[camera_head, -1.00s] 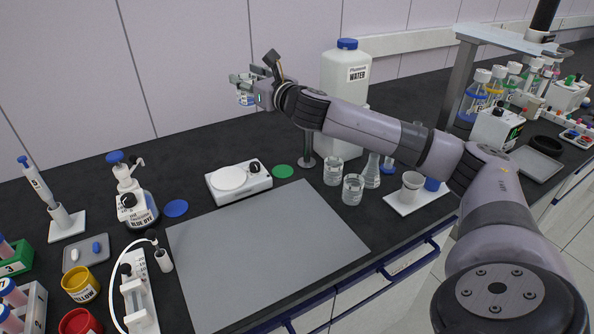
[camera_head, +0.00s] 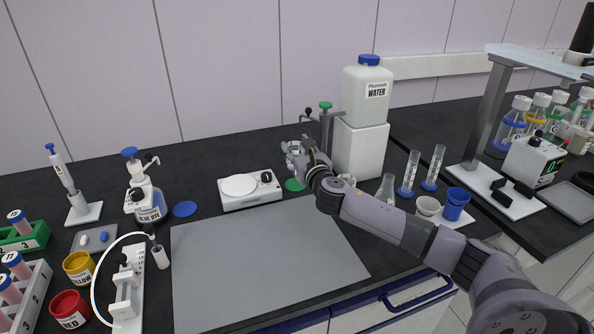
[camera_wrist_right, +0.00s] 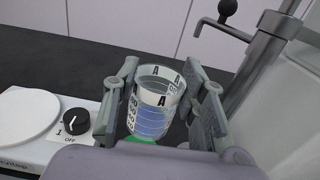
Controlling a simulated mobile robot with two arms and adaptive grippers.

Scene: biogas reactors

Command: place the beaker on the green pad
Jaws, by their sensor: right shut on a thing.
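My right gripper (camera_head: 297,152) is over the green pad (camera_head: 294,185), with its fingers pointing away toward the wall. In the right wrist view, my right gripper (camera_wrist_right: 165,108) is shut on the beaker (camera_wrist_right: 154,104), one finger on each side. The beaker is clear, marked "A", upright, and holds blue liquid. A strip of the green pad (camera_wrist_right: 141,140) shows just below the beaker in that view. I cannot tell whether the beaker's base touches the pad. The beaker is mostly hidden by the fingers in the head view. My left gripper is not in view.
A white stirrer plate (camera_head: 250,190) with a knob stands just left of the pad. A tap stand (camera_head: 326,128) and a large water container (camera_head: 362,120) stand close on the right. A blue pad (camera_head: 185,209) lies farther left. The grey mat (camera_head: 265,255) in front is clear.

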